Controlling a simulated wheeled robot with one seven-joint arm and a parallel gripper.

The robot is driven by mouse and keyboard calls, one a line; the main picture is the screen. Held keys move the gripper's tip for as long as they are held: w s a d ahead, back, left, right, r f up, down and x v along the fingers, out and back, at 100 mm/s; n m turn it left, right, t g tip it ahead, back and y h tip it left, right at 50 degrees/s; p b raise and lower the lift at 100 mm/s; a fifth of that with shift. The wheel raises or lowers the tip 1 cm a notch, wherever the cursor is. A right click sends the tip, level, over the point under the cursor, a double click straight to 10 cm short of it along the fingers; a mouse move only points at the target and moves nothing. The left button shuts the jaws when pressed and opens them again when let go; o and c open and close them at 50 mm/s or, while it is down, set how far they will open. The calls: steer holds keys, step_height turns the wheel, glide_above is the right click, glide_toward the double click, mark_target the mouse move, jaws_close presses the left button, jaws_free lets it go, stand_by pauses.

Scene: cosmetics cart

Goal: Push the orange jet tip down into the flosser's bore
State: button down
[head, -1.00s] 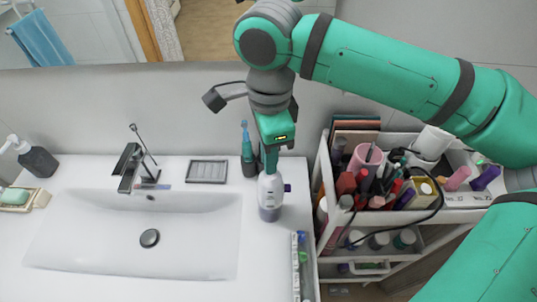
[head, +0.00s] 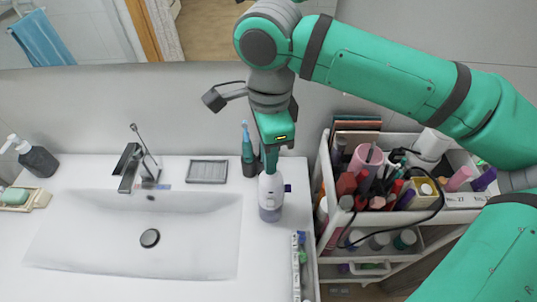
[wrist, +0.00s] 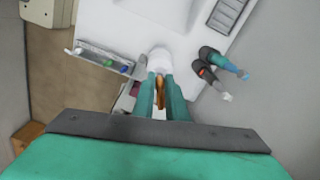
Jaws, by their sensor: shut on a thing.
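The flosser (head: 270,197) is a white and grey-violet body standing upright on the counter, right of the sink. It also shows in the wrist view (wrist: 160,60), just beyond my fingertips. My gripper (head: 270,163) points down right above the flosser's top. In the wrist view my gripper (wrist: 160,88) is shut on the orange jet tip (wrist: 160,92), a thin orange piece between the two green fingers. The tip's lower end is at the flosser's top. The bore is hidden, so I cannot tell how deep the tip sits.
A narrow tray (head: 299,265) lies at the front right. A crowded white cart (head: 455,216) stands to the right. The sink (head: 100,230) is empty.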

steer(key=shift+f, duration=0.75)
steer(key=shift+f, duration=0.2)
steer(key=shift+d+f, duration=0.1)
steer(key=shift+f, duration=0.15)
steer(key=c, duration=1.7)
jaws_free()
step_height(320, 180, up, 11)
steer(key=shift+f, duration=0.15)
steer(key=shift+s, duration=0.15)
